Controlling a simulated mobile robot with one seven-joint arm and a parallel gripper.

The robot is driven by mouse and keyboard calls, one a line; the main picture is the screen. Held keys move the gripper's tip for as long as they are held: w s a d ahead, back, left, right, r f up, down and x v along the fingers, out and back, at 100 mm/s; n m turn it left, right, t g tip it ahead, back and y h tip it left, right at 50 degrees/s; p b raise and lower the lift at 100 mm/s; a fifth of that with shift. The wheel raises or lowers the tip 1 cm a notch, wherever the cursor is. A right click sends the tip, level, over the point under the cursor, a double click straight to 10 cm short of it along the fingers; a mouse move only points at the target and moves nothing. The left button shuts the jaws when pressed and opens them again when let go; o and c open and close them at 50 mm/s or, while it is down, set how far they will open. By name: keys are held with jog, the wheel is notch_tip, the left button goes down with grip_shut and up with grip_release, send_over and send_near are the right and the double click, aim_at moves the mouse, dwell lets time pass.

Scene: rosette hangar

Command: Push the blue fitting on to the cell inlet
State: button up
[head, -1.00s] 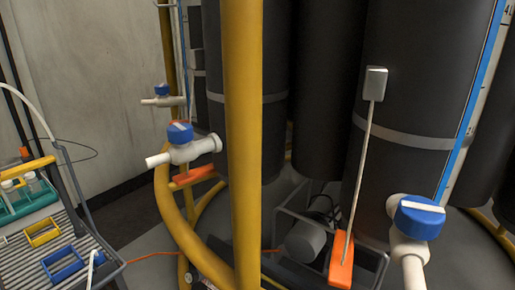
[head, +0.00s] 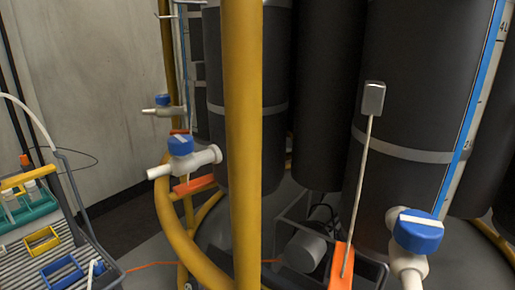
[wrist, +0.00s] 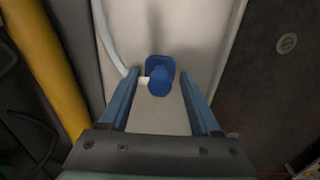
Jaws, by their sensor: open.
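A blue fitting (wrist: 160,82) shows in the wrist view, in front of a pale panel (wrist: 185,35). It has a squarish blue part at its back and a short cream stub on its left side. My gripper (wrist: 160,73) is open, with one blue finger on each side of the fitting in the picture. Gaps show between the fitting and both fingers. I cannot tell how far beyond the fingertips it is. I cannot make out which part is the cell inlet. My gripper is not in the head view.
In the head view, a yellow post (head: 243,150) stands before dark cylinders (head: 415,90). White valves with blue handles stand left (head: 180,146) and right (head: 417,232). A grey ribbed cart (head: 25,270) holds coloured frames. A pale tube (wrist: 112,40) runs left of my gripper in the wrist view.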

grip_shut()
dwell(0.4)
jog(key=shift+r, duration=0.15)
dwell(1.1)
jog(key=shift+r+p, duration=2.9)
jog(key=shift+p, duration=0.25)
